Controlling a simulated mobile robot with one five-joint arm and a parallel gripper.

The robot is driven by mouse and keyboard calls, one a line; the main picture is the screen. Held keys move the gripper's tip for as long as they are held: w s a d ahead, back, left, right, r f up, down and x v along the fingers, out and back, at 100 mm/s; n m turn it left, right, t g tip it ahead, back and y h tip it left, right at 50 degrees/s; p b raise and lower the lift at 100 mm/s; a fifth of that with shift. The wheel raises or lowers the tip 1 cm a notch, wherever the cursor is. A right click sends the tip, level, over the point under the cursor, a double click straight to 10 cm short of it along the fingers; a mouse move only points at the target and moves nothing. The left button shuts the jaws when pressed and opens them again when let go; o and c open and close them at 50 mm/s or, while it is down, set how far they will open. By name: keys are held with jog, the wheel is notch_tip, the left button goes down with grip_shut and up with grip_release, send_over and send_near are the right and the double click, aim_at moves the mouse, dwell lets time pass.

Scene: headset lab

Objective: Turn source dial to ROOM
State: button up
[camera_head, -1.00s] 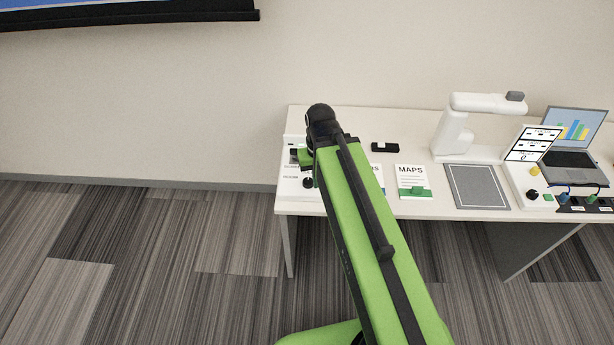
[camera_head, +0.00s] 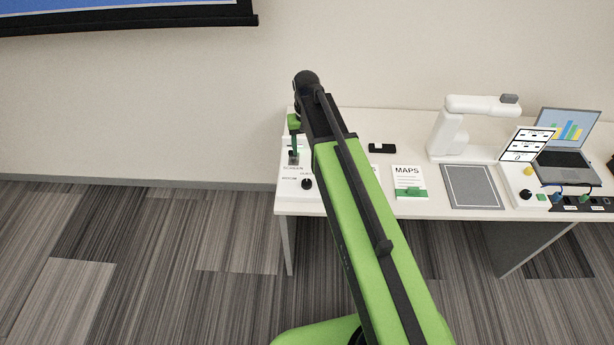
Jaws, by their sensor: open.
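A small black dial (camera_head: 306,183) sits on a white panel (camera_head: 286,190) at the left end of the table. A second black dial (camera_head: 526,194) is on the white control box at the right. I cannot tell from the labels which one is the source dial, and the small print is too blurred to read with certainty. My gripper (camera_head: 294,150) is partly hidden by my arm. It is open and points down over the left panel, behind the left dial and apart from it. A small grey part (camera_head: 293,160) shows on the panel just under the gripper.
A yellow button (camera_head: 528,171) is near the right dial. My arm covers part of the table's left half.

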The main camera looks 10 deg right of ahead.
aim_at(306, 182)
notch_tip(306, 182, down, 18)
jog(key=b, duration=1.7)
jog(key=shift+s+r+b, duration=0.1)
jog(key=shift+b, duration=0.3)
jog(key=shift+r, duration=0.1)
grip_shut()
jog(key=shift+n, duration=0.4)
jog(key=n, duration=0.4)
jog(key=shift+n, duration=0.3)
jog(key=n, duration=0.5)
jog(key=shift+n, duration=0.3)
